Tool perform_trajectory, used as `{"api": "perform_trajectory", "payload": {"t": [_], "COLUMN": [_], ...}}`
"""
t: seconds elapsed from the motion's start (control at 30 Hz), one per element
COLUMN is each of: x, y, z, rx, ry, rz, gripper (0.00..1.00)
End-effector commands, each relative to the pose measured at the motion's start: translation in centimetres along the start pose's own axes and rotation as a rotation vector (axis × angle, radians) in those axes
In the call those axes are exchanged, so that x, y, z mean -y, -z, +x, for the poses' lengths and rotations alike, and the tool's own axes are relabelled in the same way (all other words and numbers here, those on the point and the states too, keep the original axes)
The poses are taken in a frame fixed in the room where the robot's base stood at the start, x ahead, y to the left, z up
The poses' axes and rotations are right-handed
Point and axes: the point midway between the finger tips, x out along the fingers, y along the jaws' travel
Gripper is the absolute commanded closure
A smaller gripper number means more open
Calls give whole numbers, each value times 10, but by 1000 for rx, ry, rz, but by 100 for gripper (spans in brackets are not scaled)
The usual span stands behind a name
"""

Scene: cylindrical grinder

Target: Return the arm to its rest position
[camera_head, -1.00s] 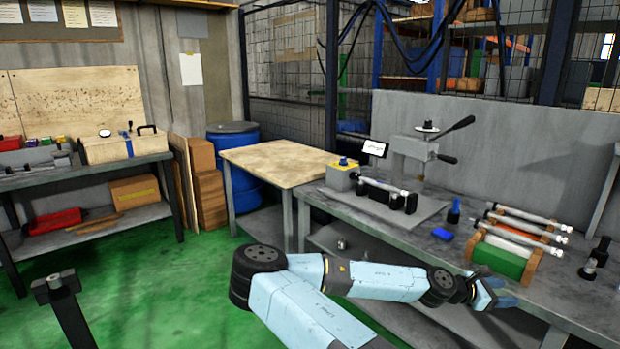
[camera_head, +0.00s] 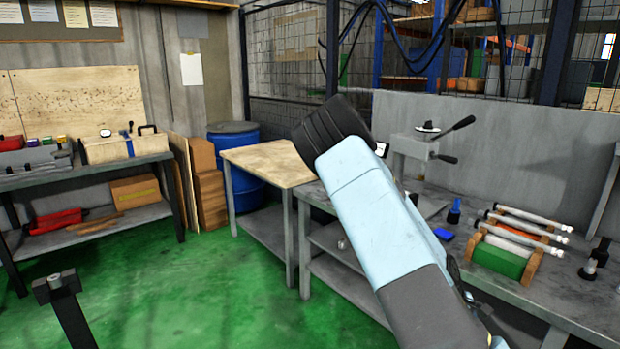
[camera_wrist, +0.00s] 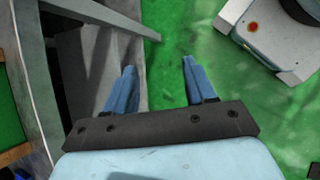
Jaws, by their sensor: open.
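My gripper (camera_wrist: 159,72) shows in the wrist view with its two blue fingers apart and nothing between them. Bare green floor shows beyond and between the fingers. A grey bench edge (camera_wrist: 48,85) runs close along the left of that view, beside the left finger. In the head view my arm stands folded up in front of the grinder bench, its elbow high. It hides most of the grinder (camera_head: 410,146) and the middle of the bench. My gripper cannot be made out in the head view.
Green floor (camera_head: 190,285) is open at the left middle.

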Motion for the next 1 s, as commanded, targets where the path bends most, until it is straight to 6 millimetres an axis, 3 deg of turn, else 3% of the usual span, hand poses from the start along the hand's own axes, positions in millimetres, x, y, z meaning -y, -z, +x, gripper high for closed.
{"api": "perform_trajectory", "payload": {"t": [0.3, 0.57, 1.0], "x": [23, 34, 45], "y": [19, 25, 4], "z": [-48, -99, -195], "rx": [-181, -309, -496], "ry": [149, 250, 367], "rz": [148, 250, 396], "gripper": [45, 45, 45]}}
